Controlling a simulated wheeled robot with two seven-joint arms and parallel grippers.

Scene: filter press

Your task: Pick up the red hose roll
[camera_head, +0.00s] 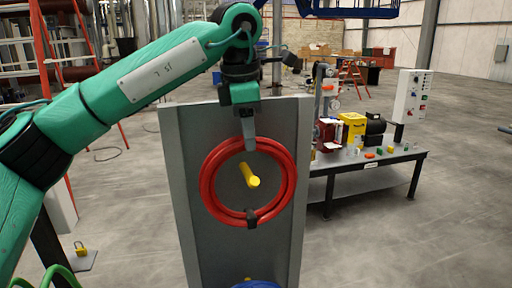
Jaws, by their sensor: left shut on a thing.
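The red hose roll (206,189) is a coiled ring with a dark strap at its bottom, in front of a grey upright panel (183,210). A yellow peg (252,176) sticks out of the panel through the middle of the ring. My left gripper (249,146) comes down from above and is shut on the top of the roll. The ring hangs around the peg, with the peg apart from its inner edge. My right gripper is not in view.
A blue coil (256,285) sits low on the panel. A workbench (372,160) with a yellow box (352,127) and other items stands behind to the right. An orange ladder (354,72) stands farther back. The floor at right is open.

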